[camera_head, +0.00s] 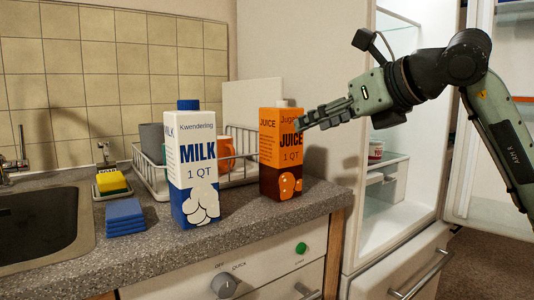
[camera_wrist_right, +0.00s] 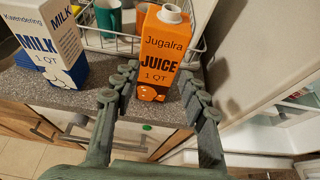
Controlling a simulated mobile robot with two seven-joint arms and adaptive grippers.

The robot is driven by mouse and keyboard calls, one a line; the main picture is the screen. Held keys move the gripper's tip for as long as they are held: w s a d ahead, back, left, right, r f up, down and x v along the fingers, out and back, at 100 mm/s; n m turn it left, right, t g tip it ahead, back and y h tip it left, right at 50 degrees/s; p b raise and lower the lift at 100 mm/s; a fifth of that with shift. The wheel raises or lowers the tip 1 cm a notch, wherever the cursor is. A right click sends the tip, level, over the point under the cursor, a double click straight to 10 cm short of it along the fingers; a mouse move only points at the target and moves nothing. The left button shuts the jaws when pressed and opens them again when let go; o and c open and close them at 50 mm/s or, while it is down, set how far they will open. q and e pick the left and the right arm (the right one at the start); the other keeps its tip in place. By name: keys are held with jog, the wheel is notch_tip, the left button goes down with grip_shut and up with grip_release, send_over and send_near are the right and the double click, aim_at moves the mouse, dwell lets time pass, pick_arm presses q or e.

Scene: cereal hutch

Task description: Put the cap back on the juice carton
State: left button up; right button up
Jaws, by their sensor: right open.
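The orange juice carton (camera_head: 268,160) stands upright on the grey counter, near its right end. In the right wrist view the carton (camera_wrist_right: 161,50) shows a pale round spout (camera_wrist_right: 170,13) on top with no cap on it. I cannot make out a loose cap in either view. My right gripper (camera_head: 302,122) comes in from the right beside the upper part of the carton. In the right wrist view its fingers (camera_wrist_right: 160,78) are spread apart and empty, with the carton beyond and between them; whether they touch it is unclear. My left gripper is not in view.
A blue-capped milk carton (camera_head: 194,165) stands left of the juice. Behind are a dish rack (camera_head: 152,178) and an orange cup (camera_head: 222,153). An open fridge (camera_head: 400,215) stands right; bare counter (camera_head: 245,222) lies between the cartons.

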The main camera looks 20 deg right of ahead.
aim_at(292, 134)
jog(key=o, duration=0.5)
jog(key=shift+w+a+f, duration=0.15)
jog(key=shift+w, duration=0.25)
jog(key=shift+c, duration=0.2)
jog(key=o, duration=0.3)
jog(key=x, duration=0.5)
jog(key=shift+w+a+f+p, duration=0.1)
jog(key=shift+w+p, duration=0.05)
jog(key=shift+p, duration=0.2)
jog(key=shift+o, duration=0.2)
jog(key=shift+w+f, duration=0.15)
jog(key=shift+w, duration=0.1)
jog(key=x, duration=0.5)
jog(key=shift+w+f+p, duration=0.1)
jog(key=shift+p, duration=0.25)
jog(key=c, duration=1.8)
grip_shut()
